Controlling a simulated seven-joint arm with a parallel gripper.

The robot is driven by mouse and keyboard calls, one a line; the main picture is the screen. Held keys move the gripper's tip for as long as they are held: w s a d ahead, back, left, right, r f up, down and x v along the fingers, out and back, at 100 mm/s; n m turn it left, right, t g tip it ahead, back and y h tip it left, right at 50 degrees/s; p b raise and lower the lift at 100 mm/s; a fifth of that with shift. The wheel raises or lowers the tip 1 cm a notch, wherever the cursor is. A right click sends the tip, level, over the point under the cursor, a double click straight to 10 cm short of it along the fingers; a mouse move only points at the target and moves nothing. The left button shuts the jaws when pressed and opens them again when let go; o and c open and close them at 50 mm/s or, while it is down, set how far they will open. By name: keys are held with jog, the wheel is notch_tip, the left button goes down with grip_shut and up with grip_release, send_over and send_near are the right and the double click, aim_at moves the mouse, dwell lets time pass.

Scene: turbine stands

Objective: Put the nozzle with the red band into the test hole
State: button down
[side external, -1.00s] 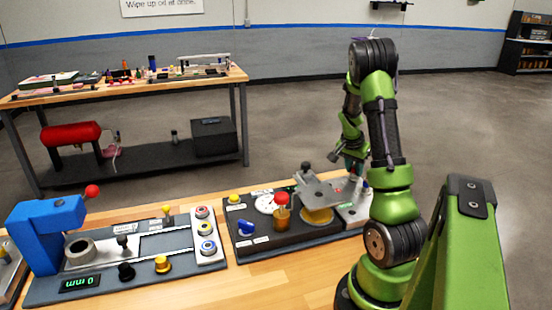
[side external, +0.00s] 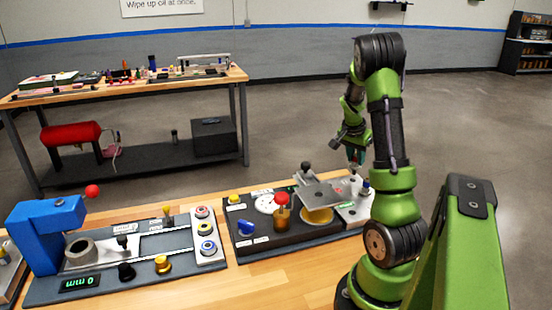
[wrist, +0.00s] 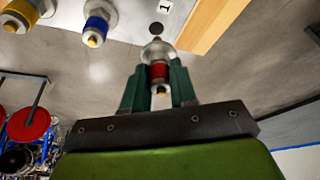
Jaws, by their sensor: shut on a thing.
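My gripper (wrist: 158,84) is shut on the nozzle with the red band (wrist: 159,70), which sits between the green fingers with its metal end pointing away from the wrist. In the side external view my gripper (side external: 355,158) is above the pale plate (side external: 353,210) at the right end of the black station; the held nozzle is too small to make out there. In the wrist view a dark round hole (wrist: 155,28) is in the pale plate just beyond the nozzle tip, beside a label "1". The nozzle is apart from it. I cannot tell whether this is the test hole.
A nozzle with a blue band (wrist: 96,22) and one with a yellow band (wrist: 22,10) stand in the plate. The black station (side external: 262,238) carries a dial, a red-topped lever (side external: 282,200) and a raised metal plate (side external: 318,195). A blue press (side external: 45,230) stands far left.

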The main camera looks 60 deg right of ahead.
jog(key=shift+r, duration=0.35)
jog(key=shift+r, duration=0.2)
jog(key=w+a+r+n+t, duration=0.1)
jog(key=w+a+r+n, duration=0.15)
jog(key=a+r, duration=0.45)
jog(key=w+a+r+n, duration=0.2)
jog(key=w+a+r, duration=0.2)
jog(key=a, duration=0.6)
jog(key=s+a+f, duration=0.2)
jog(key=a+f, duration=0.3)
jog(key=shift+a+f+t, duration=0.3)
jog(key=shift+f, duration=0.1)
jog(key=shift+f, duration=0.7)
jog(key=shift+f, duration=0.3)
